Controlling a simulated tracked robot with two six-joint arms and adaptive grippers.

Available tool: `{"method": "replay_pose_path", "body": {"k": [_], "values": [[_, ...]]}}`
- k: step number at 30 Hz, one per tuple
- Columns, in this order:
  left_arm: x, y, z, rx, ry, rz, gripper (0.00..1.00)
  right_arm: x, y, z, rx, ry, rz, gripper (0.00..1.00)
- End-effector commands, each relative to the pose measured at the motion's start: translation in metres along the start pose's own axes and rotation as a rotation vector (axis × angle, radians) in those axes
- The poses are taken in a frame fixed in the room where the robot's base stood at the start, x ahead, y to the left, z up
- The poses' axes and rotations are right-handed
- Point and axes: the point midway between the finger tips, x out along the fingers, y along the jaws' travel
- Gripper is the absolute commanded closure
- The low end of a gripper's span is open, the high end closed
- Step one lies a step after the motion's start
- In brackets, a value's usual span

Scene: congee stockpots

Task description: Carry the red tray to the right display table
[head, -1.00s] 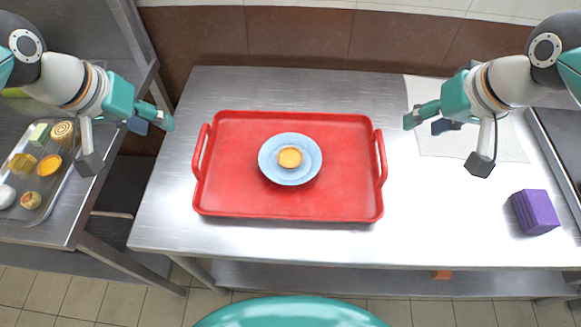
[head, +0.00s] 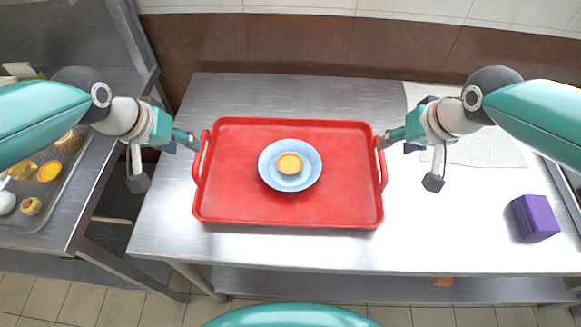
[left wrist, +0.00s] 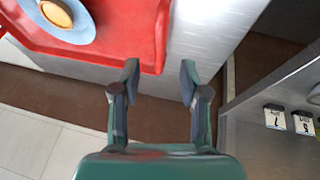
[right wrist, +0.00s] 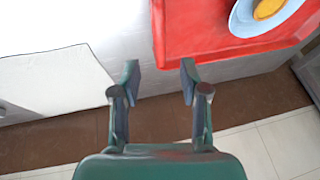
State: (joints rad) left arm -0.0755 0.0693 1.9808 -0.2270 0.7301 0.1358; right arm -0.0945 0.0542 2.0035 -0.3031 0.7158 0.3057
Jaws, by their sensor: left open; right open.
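The red tray (head: 225,205) lies flat on the steel table, with a raised handle at its left and right ends. A blue plate (head: 270,177) with a round yellow-orange pastry (head: 289,164) sits on it. My left gripper (head: 167,163) is open and empty, just outside the left handle (head: 198,158). My right gripper (head: 409,161) is open and empty, just outside the right handle (head: 382,164). One fingertip of each is close to its handle; contact cannot be told. The tray edge also shows in the left wrist view (left wrist: 115,55) and right wrist view (right wrist: 195,40).
The steel table (head: 290,250) has bare room around the tray. A purple block (head: 535,217) stands at its right, and a pale cloth (head: 490,150) lies at the back right. A side counter at left holds a food tray (head: 50,215). A dark gap separates the two tables.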

Motion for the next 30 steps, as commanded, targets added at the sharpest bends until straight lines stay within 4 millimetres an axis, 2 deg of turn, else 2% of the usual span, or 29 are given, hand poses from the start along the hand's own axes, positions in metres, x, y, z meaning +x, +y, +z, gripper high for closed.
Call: {"method": "replay_pose_path", "body": {"k": [1, 6, 12, 18, 26, 30], "values": [[0.011, 0.000, 0.001, 0.000, -0.005, 0.000, 0.56, 0.012, 0.001, 0.001, 0.000, -0.006, 0.002, 0.55], [0.043, -0.001, 0.001, 0.000, -0.004, -0.001, 0.56, 0.043, 0.000, 0.001, -0.001, -0.005, 0.001, 0.55], [0.069, -0.001, 0.000, 0.000, -0.002, -0.001, 0.56, 0.069, 0.000, 0.000, 0.000, -0.001, 0.001, 0.55], [0.078, -0.001, 0.000, 0.000, 0.001, 0.000, 0.56, 0.079, 0.000, -0.001, 0.000, 0.001, 0.000, 0.55], [0.079, -0.001, 0.000, -0.001, 0.001, 0.000, 0.56, 0.079, -0.001, -0.001, 0.000, 0.001, -0.001, 0.55], [0.079, -0.001, 0.000, -0.001, 0.001, -0.001, 0.76, 0.079, -0.001, -0.001, -0.001, 0.001, -0.001, 0.76]]}}
